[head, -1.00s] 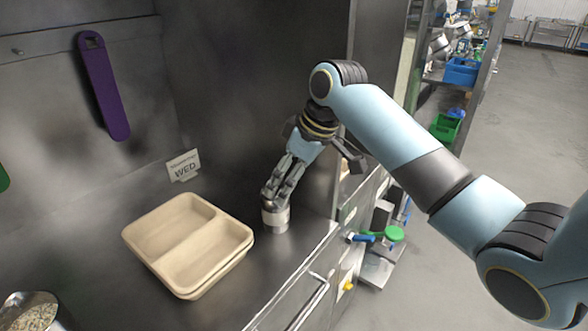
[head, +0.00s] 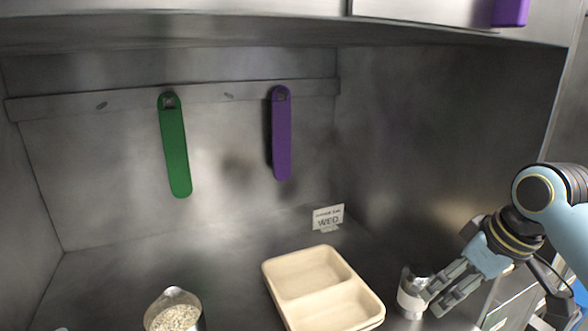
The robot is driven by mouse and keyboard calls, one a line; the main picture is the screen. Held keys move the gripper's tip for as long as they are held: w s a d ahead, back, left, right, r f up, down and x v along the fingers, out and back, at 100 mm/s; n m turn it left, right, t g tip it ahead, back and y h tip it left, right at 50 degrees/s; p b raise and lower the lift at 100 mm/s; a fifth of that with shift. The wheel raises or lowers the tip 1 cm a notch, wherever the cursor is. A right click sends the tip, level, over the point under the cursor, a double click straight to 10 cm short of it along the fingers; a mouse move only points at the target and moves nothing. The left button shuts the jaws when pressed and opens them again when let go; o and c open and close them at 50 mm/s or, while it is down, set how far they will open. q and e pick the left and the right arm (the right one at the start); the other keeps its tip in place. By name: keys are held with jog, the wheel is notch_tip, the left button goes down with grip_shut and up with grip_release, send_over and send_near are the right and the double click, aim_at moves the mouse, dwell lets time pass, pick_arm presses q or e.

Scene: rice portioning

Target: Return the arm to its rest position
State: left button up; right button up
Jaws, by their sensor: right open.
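My right arm comes in from the right. Its gripper (head: 436,300) is open, with its fingers pointing down and left. The fingertips are beside the small metal can with a pale label (head: 408,296) and overlap its right side in the picture. I cannot tell whether they touch it. The can stands upright on the metal counter. My left gripper is not in view.
A beige two-compartment tray (head: 268,279) stands left of the can, looking empty. A metal container of grain (head: 172,318) is at the bottom left. A "WED" card (head: 328,217) stands behind. Green (head: 175,150) and purple (head: 281,140) handled tools hang on the back wall.

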jog(key=s+a+f+m+h, duration=0.1)
jog(key=s+m, duration=0.1)
jog(key=s, duration=1)
jog(key=s+a+f+m+h, duration=0.1)
jog(key=s+f+m+h, duration=0.1)
jog(key=s, duration=0.9)
jog(key=s+d+f+g+b, duration=0.15)
jog(key=f+b, duration=0.35)
jog(key=f, duration=1.3)
jog(key=s+d+f+b, duration=0.2)
jog(key=f+b, duration=0.2)
jog(key=f, duration=1.4)
jog(key=s+f+g+b, duration=0.1)
jog(key=s+f+b, duration=0.5)
jog(key=s+f, duration=1)
notch_tip(320, 180, down, 4)
jog(key=shift+s+d+f+m+y+b, duration=0.2)
jog(key=shift+s+m+y+b, duration=0.1)
jog(key=shift+s+b, duration=0.05)
jog(key=shift+s, duration=0.3)
